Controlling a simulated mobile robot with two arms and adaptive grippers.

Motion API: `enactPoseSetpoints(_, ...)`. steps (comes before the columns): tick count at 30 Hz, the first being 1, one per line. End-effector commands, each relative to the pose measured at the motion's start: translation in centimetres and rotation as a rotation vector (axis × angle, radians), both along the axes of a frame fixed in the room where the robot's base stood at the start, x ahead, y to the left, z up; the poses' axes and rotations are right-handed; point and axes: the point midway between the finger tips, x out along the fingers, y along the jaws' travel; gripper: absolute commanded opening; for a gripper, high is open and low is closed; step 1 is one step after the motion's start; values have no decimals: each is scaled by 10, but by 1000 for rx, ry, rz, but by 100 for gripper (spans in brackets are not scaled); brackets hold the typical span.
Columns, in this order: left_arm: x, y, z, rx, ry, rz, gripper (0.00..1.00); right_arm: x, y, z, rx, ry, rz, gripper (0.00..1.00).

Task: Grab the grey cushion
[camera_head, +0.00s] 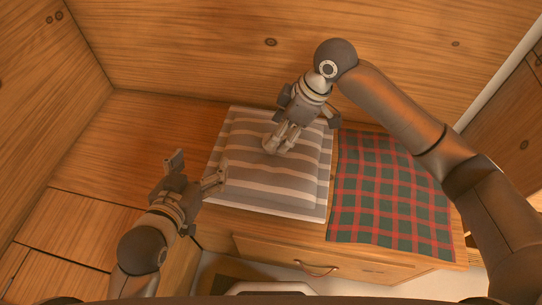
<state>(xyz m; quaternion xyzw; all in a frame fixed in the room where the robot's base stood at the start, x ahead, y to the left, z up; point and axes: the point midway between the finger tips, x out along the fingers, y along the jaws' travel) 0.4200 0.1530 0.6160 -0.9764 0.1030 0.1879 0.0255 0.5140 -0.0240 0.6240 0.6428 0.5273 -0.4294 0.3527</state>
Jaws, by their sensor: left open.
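The grey cushion (262,180), with pale stripes, lies flat on the wooden bench top. My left gripper (199,170) is open and empty at the cushion's left front edge, with one fingertip over or close to that edge; I cannot tell whether it touches. My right gripper (281,143) points down over the back middle of the cushion and hides a part of it. Its fingers look close together, but whether they are shut or hold any fabric cannot be made out.
A red and green checked cloth (388,196) lies flat to the right of the cushion. Wooden walls (200,50) close off the back and left. A drawer front with a leather pull (316,269) is below the bench top. Bare wood (125,150) is free at the left.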

Motion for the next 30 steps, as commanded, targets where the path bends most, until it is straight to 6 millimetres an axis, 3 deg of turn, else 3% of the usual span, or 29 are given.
enactPoseSetpoints(9,18,-12,45,-64,-259,-17,81,3,13,-20,1,1,0,61)
enactPoseSetpoints(18,21,-19,93,-128,-507,-32,81,5,22,-40,0,1,0,61)
enactPoseSetpoints(23,20,-20,104,-142,-564,-35,81,6,24,-44,0,0,-1,61)
enactPoseSetpoints(30,19,-20,106,-143,-569,-35,81,6,24,-44,0,0,0,61)
